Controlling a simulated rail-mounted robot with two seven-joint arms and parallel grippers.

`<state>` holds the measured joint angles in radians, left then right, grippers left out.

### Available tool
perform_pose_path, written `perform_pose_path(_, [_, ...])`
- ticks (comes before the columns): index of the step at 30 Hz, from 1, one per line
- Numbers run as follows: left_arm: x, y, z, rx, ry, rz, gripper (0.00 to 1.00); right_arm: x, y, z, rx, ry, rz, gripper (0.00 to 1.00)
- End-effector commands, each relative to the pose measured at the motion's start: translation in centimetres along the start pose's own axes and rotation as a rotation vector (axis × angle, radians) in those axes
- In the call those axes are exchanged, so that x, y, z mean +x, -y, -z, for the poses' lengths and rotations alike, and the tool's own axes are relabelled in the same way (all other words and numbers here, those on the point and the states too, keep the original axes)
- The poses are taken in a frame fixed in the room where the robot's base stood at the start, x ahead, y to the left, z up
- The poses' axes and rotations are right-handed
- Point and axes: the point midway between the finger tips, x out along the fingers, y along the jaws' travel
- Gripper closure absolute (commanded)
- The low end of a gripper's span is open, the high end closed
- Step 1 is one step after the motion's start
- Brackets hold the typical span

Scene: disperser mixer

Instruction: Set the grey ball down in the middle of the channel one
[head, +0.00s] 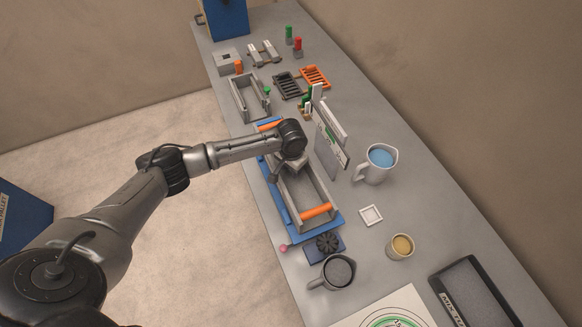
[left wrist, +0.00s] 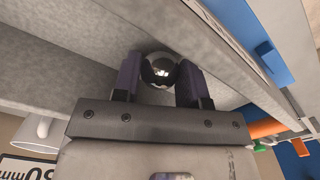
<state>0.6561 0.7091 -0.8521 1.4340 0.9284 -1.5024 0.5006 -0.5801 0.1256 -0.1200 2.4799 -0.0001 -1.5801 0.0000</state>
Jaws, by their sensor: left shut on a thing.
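The grey ball (left wrist: 159,68) is shiny and sits between the two dark fingers of my left gripper (left wrist: 158,76) in the left wrist view. The gripper is shut on it. In the head view my left gripper (head: 296,162) points down over the far half of a long grey channel (head: 324,190) with an orange bar near each end, on a blue base. The ball is hidden there by my wrist. Grey channel surfaces lie close around the ball in the wrist view; I cannot tell whether it touches them. My right gripper is not in view.
A white upright panel (head: 330,150) stands just right of the channel. A jug of blue liquid (head: 378,162) is beyond it. A dark mug (head: 336,272), a yellow-filled cup (head: 400,247) and a black tray (head: 470,292) are nearer. Another grey trough (head: 249,98) lies farther back.

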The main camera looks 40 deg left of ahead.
Motion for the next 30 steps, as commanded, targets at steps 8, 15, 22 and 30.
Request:
perform_pose_path(8, [-0.1,0.0,0.0,0.000,-0.001,0.000,0.60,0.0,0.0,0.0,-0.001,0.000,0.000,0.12])
perform_pose_path(15, [0.0,0.0,0.0,0.000,-0.001,0.000,0.37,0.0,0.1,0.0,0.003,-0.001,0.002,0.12])
perform_pose_path(22, [0.1,0.0,0.0,0.000,0.001,0.001,0.31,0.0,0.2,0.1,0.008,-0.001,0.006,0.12])
perform_pose_path(30, [-1.9,0.1,0.1,-0.001,-0.003,0.000,0.31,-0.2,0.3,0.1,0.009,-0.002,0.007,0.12])
